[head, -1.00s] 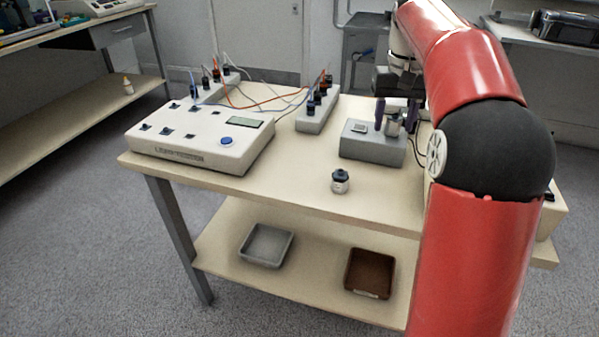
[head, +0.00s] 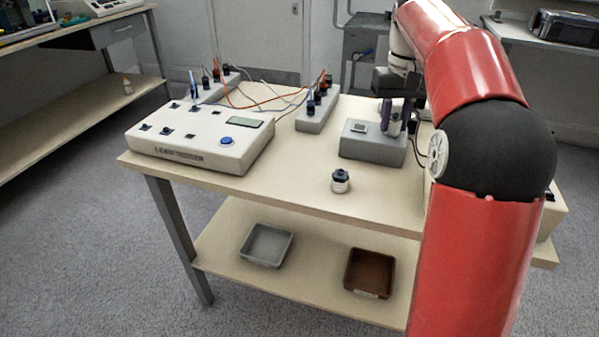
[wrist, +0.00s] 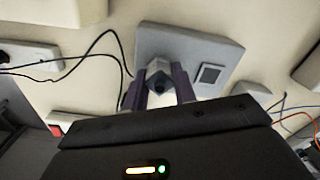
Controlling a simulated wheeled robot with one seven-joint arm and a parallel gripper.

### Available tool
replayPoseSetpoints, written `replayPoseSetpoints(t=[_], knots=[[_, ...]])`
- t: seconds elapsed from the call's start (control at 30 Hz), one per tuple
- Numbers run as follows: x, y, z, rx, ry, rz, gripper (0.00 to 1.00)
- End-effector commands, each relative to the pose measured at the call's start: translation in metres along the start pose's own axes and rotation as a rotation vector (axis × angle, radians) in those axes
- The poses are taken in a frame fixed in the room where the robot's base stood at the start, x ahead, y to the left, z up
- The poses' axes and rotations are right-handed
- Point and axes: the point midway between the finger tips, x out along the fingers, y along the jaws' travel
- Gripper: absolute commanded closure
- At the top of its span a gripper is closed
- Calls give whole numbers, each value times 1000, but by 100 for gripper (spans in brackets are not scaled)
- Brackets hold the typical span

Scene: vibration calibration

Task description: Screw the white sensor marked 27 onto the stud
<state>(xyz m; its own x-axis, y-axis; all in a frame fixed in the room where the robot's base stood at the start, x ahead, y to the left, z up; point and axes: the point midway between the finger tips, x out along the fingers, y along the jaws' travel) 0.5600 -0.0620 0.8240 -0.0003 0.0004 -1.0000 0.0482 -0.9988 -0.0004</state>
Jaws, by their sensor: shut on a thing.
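My gripper (head: 396,115) is over the right part of a grey block (head: 372,148) with a small display. Its purple fingers are shut on a small whitish sensor (head: 393,127), and no number can be read on it. In the wrist view the fingers (wrist: 158,92) stand on both sides of the sensor (wrist: 158,78), above the grey block (wrist: 165,42). The stud is hidden beneath the sensor, and I cannot tell whether they touch. A second small sensor (head: 340,182), dark-topped with a white label, stands on the table in front of the block.
A white tester box (head: 190,155) with a blue button stands on the table (head: 300,190) at left. Strips with plugs and orange and blue cables (head: 318,112) lie behind. A grey tray (head: 266,245) and a brown tray (head: 369,273) are on the lower shelf.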

Motion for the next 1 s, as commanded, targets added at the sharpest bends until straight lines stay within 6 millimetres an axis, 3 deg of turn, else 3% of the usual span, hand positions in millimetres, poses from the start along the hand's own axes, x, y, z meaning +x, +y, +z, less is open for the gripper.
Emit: replayPoseSetpoints(t=[0.17, 0.5, 0.8, 1.0], knots=[[0, 0, 0, 193, 1, -1, 100], [-1, 0, 0, 243, 2, -1, 100], [-1, 0, 0, 555, 3, -2, 100], [-1, 0, 0, 575, 3, -2, 100]])
